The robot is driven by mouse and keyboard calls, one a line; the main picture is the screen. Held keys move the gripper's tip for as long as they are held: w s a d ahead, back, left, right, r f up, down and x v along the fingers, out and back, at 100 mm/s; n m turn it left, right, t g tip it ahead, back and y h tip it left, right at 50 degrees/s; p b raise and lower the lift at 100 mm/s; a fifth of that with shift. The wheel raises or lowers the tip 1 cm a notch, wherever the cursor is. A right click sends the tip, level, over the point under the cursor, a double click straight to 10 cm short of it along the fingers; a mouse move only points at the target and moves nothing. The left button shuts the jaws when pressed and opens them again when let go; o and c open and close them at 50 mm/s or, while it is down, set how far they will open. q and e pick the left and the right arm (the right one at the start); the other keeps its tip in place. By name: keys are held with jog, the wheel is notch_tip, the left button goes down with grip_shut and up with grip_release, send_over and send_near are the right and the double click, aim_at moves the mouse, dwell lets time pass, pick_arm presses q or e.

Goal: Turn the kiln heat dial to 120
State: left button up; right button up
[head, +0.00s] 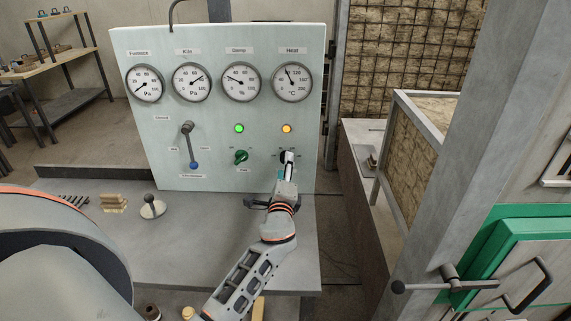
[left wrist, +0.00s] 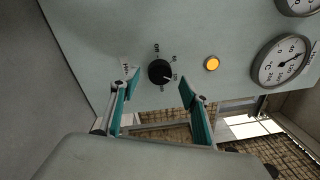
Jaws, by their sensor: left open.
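The black heat dial (head: 285,156) is a round knob low on the right of the pale control panel, below the lit orange lamp. The dial also shows in the left wrist view (left wrist: 160,72), with a small white mark on its right side. My left gripper (head: 289,162) is open in front of it. In the left wrist view its teal fingertips (left wrist: 159,88) lie either side of the dial, with a gap to each; I cannot tell the remaining depth. My right gripper is not in view.
A green knob (head: 240,157) under a green lamp is left of the dial. A blue-tipped lever (head: 190,145) is further left. Wooden blocks (head: 113,203) and a small stand (head: 152,206) are on the grey bench (head: 180,245). The panel's right edge is close to the dial.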

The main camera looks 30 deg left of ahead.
pick_arm(q)
jog(key=v, duration=0.9)
jog(key=shift+s+d, duration=0.15)
